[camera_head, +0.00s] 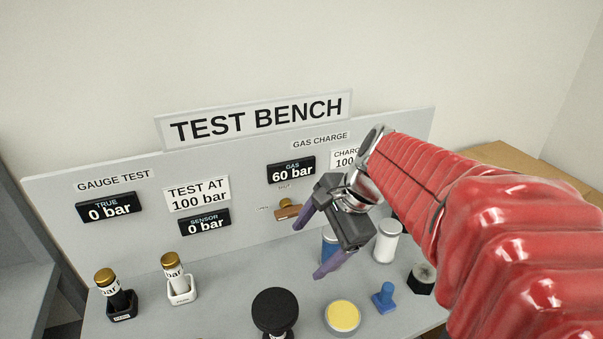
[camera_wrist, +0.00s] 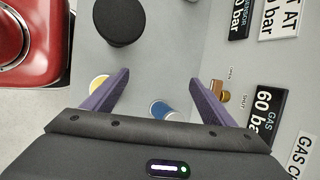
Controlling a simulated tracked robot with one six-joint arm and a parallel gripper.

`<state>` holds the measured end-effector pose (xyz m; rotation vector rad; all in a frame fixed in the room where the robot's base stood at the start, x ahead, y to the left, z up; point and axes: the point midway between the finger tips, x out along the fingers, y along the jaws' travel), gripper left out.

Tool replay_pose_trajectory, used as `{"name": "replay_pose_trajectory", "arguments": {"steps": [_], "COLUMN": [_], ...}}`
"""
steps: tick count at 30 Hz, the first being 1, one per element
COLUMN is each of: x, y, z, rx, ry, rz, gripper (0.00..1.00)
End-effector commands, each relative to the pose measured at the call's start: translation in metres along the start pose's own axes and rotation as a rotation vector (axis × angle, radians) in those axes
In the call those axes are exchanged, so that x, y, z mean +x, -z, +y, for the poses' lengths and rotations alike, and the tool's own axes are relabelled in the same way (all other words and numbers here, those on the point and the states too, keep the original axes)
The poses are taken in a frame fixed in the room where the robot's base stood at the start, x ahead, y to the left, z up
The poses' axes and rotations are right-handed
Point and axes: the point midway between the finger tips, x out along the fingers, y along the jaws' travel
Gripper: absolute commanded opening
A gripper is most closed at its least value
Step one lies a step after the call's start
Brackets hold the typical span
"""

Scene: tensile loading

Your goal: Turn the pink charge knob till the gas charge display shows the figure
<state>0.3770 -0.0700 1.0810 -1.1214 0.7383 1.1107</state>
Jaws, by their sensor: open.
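The gas display (camera_head: 291,171) on the bench's back panel reads 60 bar; part of it shows in the wrist view (camera_wrist: 266,112). No pink knob is visible in either view; my arm and gripper cover part of the panel's right side. A brown valve lever (camera_head: 288,212) sits below the gas display, between open and shut labels, and also shows in the wrist view (camera_wrist: 219,91). My gripper (camera_head: 307,250) is open and empty in front of the panel, its purple fingers (camera_wrist: 158,79) spread apart.
On the bench stand a black round-topped piece (camera_head: 275,308), a yellow-topped disc (camera_head: 342,316), a blue stamp-like piece (camera_head: 384,297), a blue can (camera_head: 329,246) and a white can (camera_head: 387,241). Two gold-capped gauges (camera_head: 116,293) (camera_head: 177,277) stand at left.

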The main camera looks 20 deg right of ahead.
Motion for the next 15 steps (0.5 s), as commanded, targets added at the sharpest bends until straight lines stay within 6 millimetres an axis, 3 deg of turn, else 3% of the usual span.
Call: {"name": "replay_pose_trajectory", "arguments": {"steps": [8, 15], "x": [-0.007, -0.022], "y": [0.066, 0.14], "z": [-0.039, -0.063], "rx": [0.683, 1.24], "ry": [0.047, 0.08], "rz": [-0.185, -0.388], "gripper": [0.78, 0.78]}}
